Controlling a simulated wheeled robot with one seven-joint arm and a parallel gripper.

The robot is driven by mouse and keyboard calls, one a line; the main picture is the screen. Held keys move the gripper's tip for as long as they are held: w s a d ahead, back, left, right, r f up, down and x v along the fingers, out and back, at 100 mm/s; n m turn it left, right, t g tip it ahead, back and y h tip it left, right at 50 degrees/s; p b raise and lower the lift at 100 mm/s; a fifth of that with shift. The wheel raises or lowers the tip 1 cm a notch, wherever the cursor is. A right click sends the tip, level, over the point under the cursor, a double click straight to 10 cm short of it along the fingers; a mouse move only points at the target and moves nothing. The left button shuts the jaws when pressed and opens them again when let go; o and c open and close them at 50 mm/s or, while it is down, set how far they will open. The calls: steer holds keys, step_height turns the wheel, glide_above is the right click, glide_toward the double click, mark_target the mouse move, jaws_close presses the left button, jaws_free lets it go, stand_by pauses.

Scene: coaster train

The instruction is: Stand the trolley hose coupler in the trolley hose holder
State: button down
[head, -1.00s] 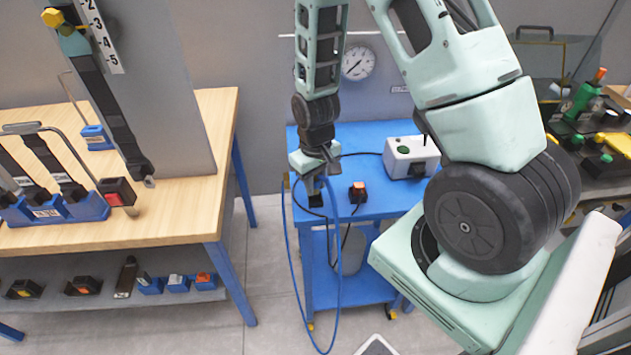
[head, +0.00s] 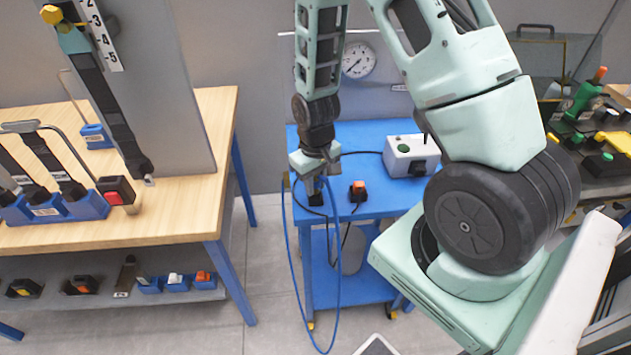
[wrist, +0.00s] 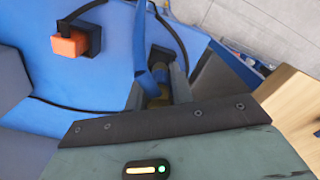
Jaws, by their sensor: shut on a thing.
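My gripper (head: 317,184) is over the front left edge of the blue trolley top, pointing down. In the wrist view its two grey fingers (wrist: 158,92) are shut on the trolley hose coupler (wrist: 157,88), a small brass-coloured piece mostly hidden between them. A blue hose (wrist: 152,74) runs from the coupler and, in the head view, hangs in a long loop (head: 338,270) beside the trolley. A small black block, seemingly the trolley hose holder (head: 316,200), is right below the fingertips. I cannot tell whether the coupler is inside it.
A black block with an orange top (head: 358,190) stands just right of my gripper on the blue trolley (head: 345,133). A pale box with a green button (head: 405,156) and a black cable stand behind. A wooden bench (head: 205,215) is to the left, with floor between.

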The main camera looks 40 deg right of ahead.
steer(key=shift+f+b, duration=0.7)
steer(key=shift+f, duration=0.3)
steer(key=shift+r, duration=0.2)
stand_by(0.3)
steer(key=shift+r+p, duration=1)
steer(key=shift+f+b, duration=0.85)
steer(key=shift+f, duration=0.35)
stand_by(1.5)
steer(key=shift+r, duration=0.1)
steer(key=shift+r+p, duration=1)
steer(key=shift+r, duration=0.1)
steer(key=shift+f, duration=0.2)
stand_by(1.4)
